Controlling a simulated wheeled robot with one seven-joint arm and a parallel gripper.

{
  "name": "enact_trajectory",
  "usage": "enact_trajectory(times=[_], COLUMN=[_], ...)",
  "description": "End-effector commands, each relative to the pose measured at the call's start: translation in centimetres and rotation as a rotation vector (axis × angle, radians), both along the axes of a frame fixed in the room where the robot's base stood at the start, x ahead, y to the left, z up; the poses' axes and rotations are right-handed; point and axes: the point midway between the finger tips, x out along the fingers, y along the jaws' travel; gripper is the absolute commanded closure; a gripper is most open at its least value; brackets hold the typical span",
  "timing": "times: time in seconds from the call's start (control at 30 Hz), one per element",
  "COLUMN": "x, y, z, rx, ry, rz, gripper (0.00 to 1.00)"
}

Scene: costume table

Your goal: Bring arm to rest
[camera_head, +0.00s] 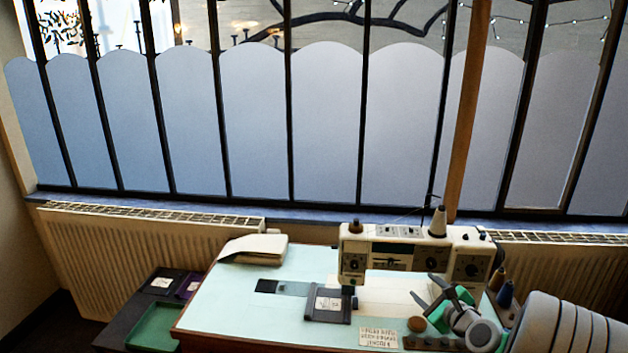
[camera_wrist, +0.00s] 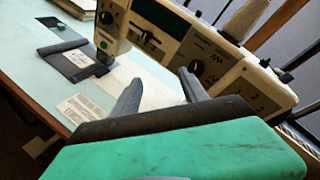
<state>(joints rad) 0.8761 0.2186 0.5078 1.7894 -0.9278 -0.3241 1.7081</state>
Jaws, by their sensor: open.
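My gripper (camera_head: 428,291) is at the right part of the table, in front of the sewing machine. Its two dark fingers are spread, with nothing between them. In the wrist view my gripper (camera_wrist: 158,86) shows from behind, with its green body below and the fingers pointing toward the machine. The cream sewing machine (camera_head: 413,254) stands at the back of the pale table top (camera_head: 230,303). I cannot tell how far the fingertips are from the machine.
A dark square case (camera_head: 328,304) and a paper label (camera_head: 378,338) lie on the table. A cream stack (camera_head: 253,248) sits at the back left. Thread cones (camera_head: 505,294) stand right of the machine. A green tray (camera_head: 154,327) is left of the table. Radiator (camera_head: 150,255) and window lie behind.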

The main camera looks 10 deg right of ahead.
Motion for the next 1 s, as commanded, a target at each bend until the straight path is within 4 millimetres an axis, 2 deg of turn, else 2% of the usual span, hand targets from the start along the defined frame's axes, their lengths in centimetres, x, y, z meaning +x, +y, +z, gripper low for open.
enact_trajectory(times=[0.03, 0.07, 0.1, 0.13, 0.17, 0.2, 0.27, 0.3, 0.4, 0.5, 0.53, 0.63, 1.0], x=[0.6, 0.3, -0.5, -1.6, -2.9, -5.2, -9.1, -12.0, -18.6, -22.9, -23.7, -24.8, -24.8], y=[5.1, 7.8, 11.3, 13.8, 16.1, 18.7, 21.8, 23.3, 25.2, 25.8, 25.8, 25.9, 25.9], z=[1.0, 0.9, 1.0, 1.0, 1.2, 1.3, 1.6, 1.8, 2.2, 2.3, 2.3, 2.3, 2.3], rx=[-0.204, -0.336, -0.521, -0.662, -0.804, -0.984, -1.229, -1.369, -1.617, -1.736, -1.752, -1.776, -1.773], ry=[0.074, 0.126, 0.188, 0.231, 0.270, 0.315, 0.365, 0.388, 0.411, 0.402, 0.399, 0.394, 0.395], rz=[0.151, 0.247, 0.385, 0.495, 0.608, 0.760, 0.988, 1.136, 1.451, 1.659, 1.698, 1.754, 1.753], gripper=[0.49, 0.49, 0.49, 0.49, 0.49, 0.49, 0.49, 0.49, 0.49, 0.49, 0.49, 0.49, 0.49])
